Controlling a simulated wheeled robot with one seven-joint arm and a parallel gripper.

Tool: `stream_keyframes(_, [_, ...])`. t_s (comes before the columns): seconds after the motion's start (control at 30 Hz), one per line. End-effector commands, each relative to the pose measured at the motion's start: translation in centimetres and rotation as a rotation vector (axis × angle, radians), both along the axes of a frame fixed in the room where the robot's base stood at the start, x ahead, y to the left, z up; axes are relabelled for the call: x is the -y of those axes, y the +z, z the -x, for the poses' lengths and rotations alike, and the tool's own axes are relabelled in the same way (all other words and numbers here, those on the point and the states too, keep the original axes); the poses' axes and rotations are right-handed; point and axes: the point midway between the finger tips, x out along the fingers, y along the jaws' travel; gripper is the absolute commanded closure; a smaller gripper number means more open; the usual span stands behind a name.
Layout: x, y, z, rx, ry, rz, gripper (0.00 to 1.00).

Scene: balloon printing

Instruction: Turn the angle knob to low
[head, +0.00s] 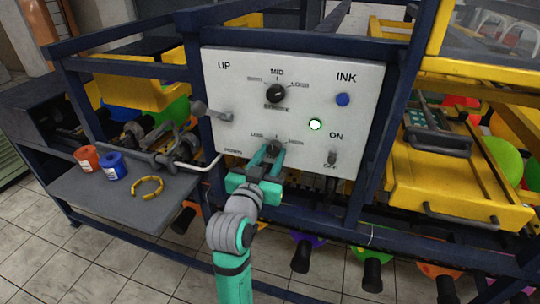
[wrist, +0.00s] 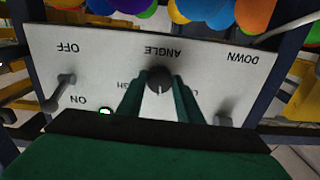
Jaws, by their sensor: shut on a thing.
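The angle knob (head: 274,146) is a small dark round knob low on the white control panel (head: 225,60). It also shows in the wrist view (wrist: 159,78), upside down, beside the word ANGLE. My gripper (head: 267,156) has its teal fingers on both sides of the knob and is shut on it; the fingers also show in the wrist view (wrist: 160,90). The fingers partly cover the knob and its scale. I cannot tell exactly where the knob points.
Another black knob (head: 276,93) sits above, under MID. A lever (head: 213,112) is at left, a blue INK button (head: 342,99), a green light (head: 315,124) and an ON/OFF switch (head: 332,157) at right. Dark blue frame bars (head: 378,140) border the panel.

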Motion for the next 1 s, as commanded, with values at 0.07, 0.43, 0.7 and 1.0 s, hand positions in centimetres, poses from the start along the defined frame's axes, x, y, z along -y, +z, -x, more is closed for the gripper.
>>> stream_keyframes(0.07, [-0.09, 0.06, -0.01, -0.017, 0.002, 0.059, 0.90])
stream_keyframes(0.43, [-0.02, 0.09, 0.00, -0.126, 0.002, 0.389, 0.90])
stream_keyframes(0.7, [-0.09, 0.08, 0.03, -0.198, 0.003, 0.611, 0.90])
stream_keyframes(1.0, [-0.24, 0.09, 0.11, -0.253, 0.005, 0.780, 0.90])
